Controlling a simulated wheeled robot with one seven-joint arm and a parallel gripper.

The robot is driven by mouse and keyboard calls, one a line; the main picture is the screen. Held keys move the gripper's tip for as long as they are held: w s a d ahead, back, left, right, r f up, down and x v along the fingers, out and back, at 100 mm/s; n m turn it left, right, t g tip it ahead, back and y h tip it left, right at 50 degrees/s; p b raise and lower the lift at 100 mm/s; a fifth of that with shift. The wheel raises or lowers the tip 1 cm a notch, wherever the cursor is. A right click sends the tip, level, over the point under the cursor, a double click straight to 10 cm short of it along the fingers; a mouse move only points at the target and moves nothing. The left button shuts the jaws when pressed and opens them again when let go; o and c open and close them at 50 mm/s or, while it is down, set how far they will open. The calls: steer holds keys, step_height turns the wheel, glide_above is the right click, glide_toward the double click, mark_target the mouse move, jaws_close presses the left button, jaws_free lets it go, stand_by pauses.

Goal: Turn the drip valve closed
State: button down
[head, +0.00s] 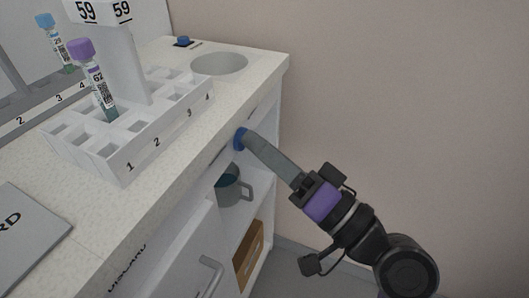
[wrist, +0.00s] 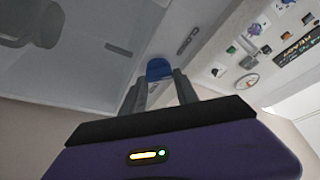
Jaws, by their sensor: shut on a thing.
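The drip valve shows as a blue knob (head: 240,137) under the front edge of the counter, at the open cabinet. My gripper (head: 246,137) reaches it from the lower right and is shut on it. In the wrist view the blue knob (wrist: 159,69) sits between the tips of my gripper (wrist: 160,83). The fingers hide part of the knob, and I cannot tell its turn angle. A grey mug (head: 228,187) stands on the shelf below the valve.
A white rack (head: 122,165) holds a purple-capped tube (head: 94,75) on the counter (head: 165,190). A round opening (head: 219,64) and a small blue knob (head: 183,41) are at the back. A cabinet door with a handle (head: 211,274) and a brown box (head: 249,255) are below.

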steer(key=c, duration=0.9)
jaws_free()
steer(key=v, duration=0.7)
steer(key=shift+s+d+f, duration=0.15)
steer(key=shift+s+d, duration=0.05)
steer(key=shift+d, duration=0.1)
